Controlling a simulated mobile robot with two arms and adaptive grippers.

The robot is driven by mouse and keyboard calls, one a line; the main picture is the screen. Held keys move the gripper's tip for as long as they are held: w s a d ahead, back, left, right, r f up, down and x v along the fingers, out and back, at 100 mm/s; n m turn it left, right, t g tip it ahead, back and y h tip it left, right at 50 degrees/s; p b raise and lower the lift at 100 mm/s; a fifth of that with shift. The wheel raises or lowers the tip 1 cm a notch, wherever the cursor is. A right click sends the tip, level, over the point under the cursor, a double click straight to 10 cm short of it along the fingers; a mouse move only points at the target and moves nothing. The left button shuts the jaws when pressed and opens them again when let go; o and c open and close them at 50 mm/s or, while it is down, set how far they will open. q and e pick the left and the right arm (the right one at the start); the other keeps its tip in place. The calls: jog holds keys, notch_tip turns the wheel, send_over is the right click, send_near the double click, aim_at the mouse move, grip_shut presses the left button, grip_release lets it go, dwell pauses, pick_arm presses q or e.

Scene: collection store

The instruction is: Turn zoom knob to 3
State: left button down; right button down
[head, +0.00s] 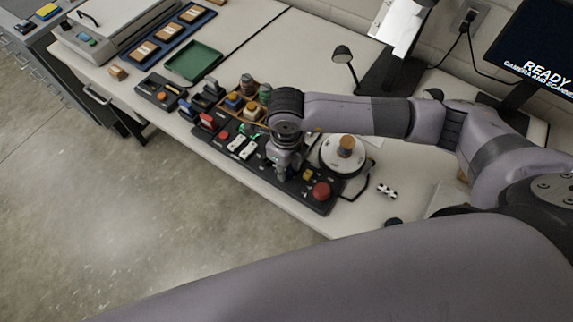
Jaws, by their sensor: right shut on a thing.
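A long black control panel (325,207) lies along the front edge of the white table. It carries coloured levers, white switches and a large red button (321,191). My right gripper (282,172) points down onto the panel, between the white switches and the red button. It is shut on a knob there, which its fingers and wrist mostly hide. The knob's scale and setting cannot be read. My left gripper is out of view.
A round white turntable with a brown object (346,144) stands just right of the gripper. A green tray (193,61), a small black box (158,91) and a desk lamp (343,55) are farther off. A monitor (538,55) reads READY.

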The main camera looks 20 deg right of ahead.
jog(key=shift+w+r, duration=0.1)
jog(key=c, duration=1.6)
grip_release()
jog(key=shift+c, duration=0.2)
jog(key=shift+o, duration=0.3)
notch_tip(320, 180, up, 12)
